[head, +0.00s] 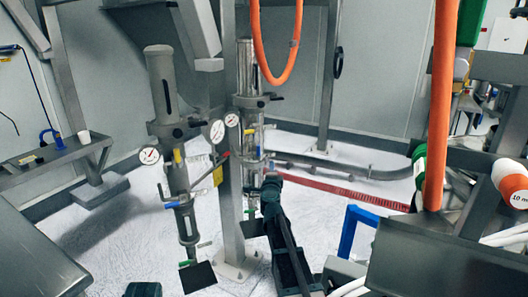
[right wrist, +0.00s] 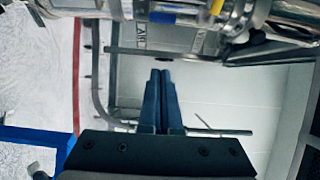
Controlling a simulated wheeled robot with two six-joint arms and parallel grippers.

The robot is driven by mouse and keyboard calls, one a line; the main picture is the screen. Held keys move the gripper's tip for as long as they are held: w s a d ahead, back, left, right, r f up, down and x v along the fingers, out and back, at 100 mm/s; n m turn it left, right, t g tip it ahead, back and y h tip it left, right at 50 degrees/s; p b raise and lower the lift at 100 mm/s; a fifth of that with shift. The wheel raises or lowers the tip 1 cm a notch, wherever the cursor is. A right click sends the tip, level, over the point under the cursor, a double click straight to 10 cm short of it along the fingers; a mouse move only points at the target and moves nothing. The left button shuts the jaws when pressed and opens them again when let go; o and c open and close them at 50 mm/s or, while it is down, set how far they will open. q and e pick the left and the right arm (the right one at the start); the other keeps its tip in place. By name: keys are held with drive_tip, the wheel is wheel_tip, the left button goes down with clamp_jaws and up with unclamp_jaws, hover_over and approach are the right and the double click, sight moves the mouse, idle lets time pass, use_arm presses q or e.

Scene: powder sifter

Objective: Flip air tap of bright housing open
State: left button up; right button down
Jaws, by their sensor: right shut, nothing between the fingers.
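The bright housing (head: 246,70) is the shiny upright cylinder assembly behind the metal post in the head view. Small coloured fittings sit on it, among them a blue one (head: 271,166) close to my right gripper; I cannot tell for sure which is the air tap. My right gripper (head: 271,183) is shut and empty, beside the lower part of this housing. In the right wrist view its two fingers (right wrist: 162,75) are together. The shiny housing (right wrist: 265,20) crosses the top there, with a gap to the fingertips. My left gripper is not clearly seen.
A duller grey housing (head: 162,85) with gauges stands left of the post (head: 230,200). A blue frame (head: 348,231) stands right of my right arm. An orange hose (head: 438,110) hangs at right. A metal table edge (head: 35,255) is at lower left.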

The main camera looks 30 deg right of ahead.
sight(259, 150)
drive_tip(key=shift+w+d, duration=0.15)
idle(0.3)
drive_tip(key=w+d, duration=0.2)
drive_tip(key=w, duration=0.9)
drive_tip(key=shift+w, duration=0.2)
